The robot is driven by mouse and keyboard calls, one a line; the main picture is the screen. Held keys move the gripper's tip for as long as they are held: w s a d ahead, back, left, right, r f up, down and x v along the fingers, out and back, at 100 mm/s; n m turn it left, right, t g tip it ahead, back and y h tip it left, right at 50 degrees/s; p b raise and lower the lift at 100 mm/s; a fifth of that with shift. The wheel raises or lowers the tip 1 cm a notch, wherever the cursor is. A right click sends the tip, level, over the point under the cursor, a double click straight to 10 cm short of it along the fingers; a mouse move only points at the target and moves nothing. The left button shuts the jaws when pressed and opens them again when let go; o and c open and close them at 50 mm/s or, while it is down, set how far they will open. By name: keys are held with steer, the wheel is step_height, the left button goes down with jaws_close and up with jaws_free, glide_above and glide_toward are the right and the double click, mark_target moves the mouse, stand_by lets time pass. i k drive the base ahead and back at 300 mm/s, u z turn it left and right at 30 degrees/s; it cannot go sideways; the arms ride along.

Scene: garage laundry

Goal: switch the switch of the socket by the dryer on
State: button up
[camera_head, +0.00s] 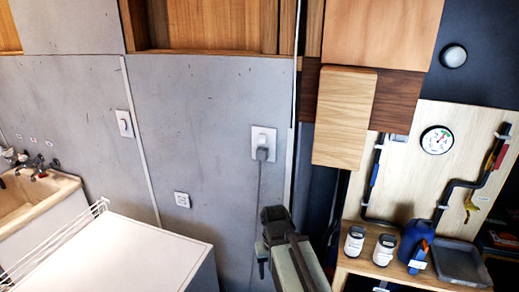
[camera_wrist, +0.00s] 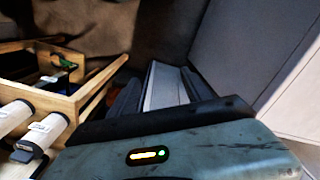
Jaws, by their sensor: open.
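A white socket plate (camera_head: 264,133) is on the grey wall, right of the white dryer-like box (camera_head: 130,258). A grey plug sits in it, and its cord hangs down the wall. I cannot make out the state of its switch. Another white plate (camera_head: 124,123) is on the wall further left, and a small square plate (camera_head: 182,199) is lower, just above the box. My gripper (camera_head: 273,217) is open, below the plugged socket and apart from it in the picture. In the wrist view my gripper (camera_wrist: 158,88) points towards dark, low surfaces; no socket shows there.
A sink (camera_head: 35,200) with taps is at the far left, beside a white wire rack (camera_head: 60,245). A wooden shelf (camera_head: 350,262) with jars, a blue container (camera_head: 412,240) and a grey tray (camera_head: 462,262) is on the right. A wooden crate (camera_wrist: 75,98) shows in the wrist view.

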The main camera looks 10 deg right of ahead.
mark_target(263, 138)
steer(key=u, duration=0.05)
steer(key=k, duration=0.5)
steer(key=u, duration=2.25)
steer(key=i, duration=0.6)
steer(key=u, duration=0.1)
